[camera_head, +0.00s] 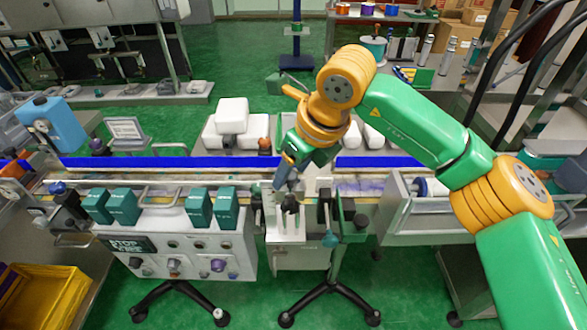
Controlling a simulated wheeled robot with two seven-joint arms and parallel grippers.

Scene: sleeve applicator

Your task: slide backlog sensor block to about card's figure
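My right arm reaches in from the right, and its gripper (286,178) points down over the middle of the conveyor machine. Its fingertips are small and dark, and I cannot tell whether they are open or shut. Just below and in front of them is a dark upright knob or block (290,204) on a pale plate; contact cannot be made out. I cannot tell for sure which part is the backlog sensor block. A small framed card (126,130) stands behind the conveyor at the left; its figure is too small to read. My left gripper is not in view.
Several teal boxes (123,205) stand on the front left of the machine, above a control panel (190,256) with knobs. A long blue strip (190,162) runs behind. White packages (232,116) lie beyond it. A yellow crate (45,295) is at lower left.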

